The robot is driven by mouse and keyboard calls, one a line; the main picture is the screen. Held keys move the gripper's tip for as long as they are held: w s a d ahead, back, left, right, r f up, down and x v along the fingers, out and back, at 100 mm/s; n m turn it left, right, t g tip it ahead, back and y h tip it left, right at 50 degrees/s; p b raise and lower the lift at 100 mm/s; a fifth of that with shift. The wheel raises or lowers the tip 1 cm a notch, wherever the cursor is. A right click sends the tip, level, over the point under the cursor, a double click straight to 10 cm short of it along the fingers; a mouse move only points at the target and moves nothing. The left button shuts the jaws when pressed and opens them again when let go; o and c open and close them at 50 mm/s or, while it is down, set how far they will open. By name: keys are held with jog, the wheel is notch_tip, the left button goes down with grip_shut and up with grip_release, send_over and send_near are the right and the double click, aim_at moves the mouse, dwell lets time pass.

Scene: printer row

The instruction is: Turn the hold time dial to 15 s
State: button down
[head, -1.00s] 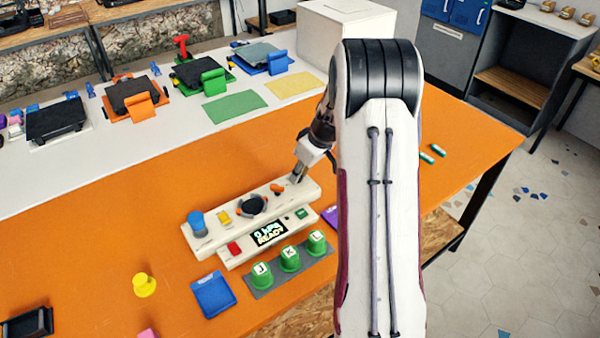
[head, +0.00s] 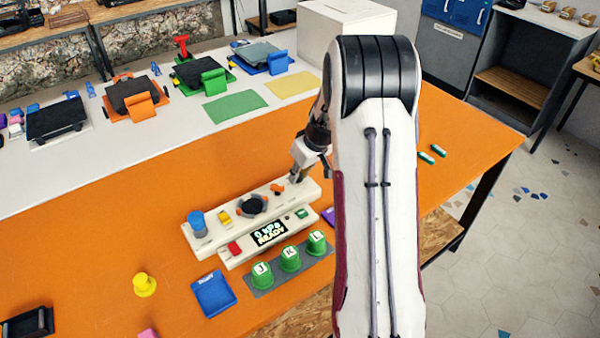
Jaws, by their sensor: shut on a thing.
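A cream control panel (head: 238,232) stands on the orange table. Its upper strip carries a blue knob (head: 197,221), a yellow switch (head: 225,217), a black round dial (head: 253,205) and a small orange control (head: 278,189). Its display (head: 269,233) reads 0 kPa READY. My gripper (head: 294,178) points down at the strip's right end, shut on a small dial there. The fingers hide that dial, so its pointer and setting cannot be read. The panel's printed labels are too small to read.
In front of the panel stand green cups (head: 290,259) marked J, K and L on a grey strip. A red button (head: 235,248) and a green button (head: 301,213) flank the display. A blue pad (head: 213,294) and a yellow peg (head: 144,285) lie left.

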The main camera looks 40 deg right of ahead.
jog(key=shift+a+m+h, duration=0.15)
jog(key=shift+m+h, duration=0.25)
jog(key=shift+m, duration=0.6)
jog(key=shift+m+h, duration=0.4)
jog(key=shift+m, duration=0.7)
jog(key=shift+a+m+g+h, duration=0.15)
jog(key=shift+m+g+h, duration=0.2)
jog(key=shift+m, duration=0.7)
jog(key=shift+a+m+g+h, duration=0.1)
jog(key=shift+m+g+h, duration=0.25)
jog(key=shift+m, duration=0.7)
jog(key=shift+w+m+h, duration=0.15)
jog(key=shift+m+h, duration=0.25)
jog(key=shift+m, duration=0.8)
jog(key=shift+a+m+g, duration=0.1)
jog(key=shift+m+g, duration=0.3)
jog(key=shift+m, duration=0.2)
jog(key=shift+w+a+m+g+h, duration=0.1)
jog(key=shift+m+g+h, duration=0.2)
jog(key=shift+m, duration=0.75)
jog(key=shift+w+m+g+h, duration=0.1)
jog(key=shift+m+g, duration=0.3)
jog(key=shift+m, duration=0.65)
jog(key=shift+f, duration=0.1)
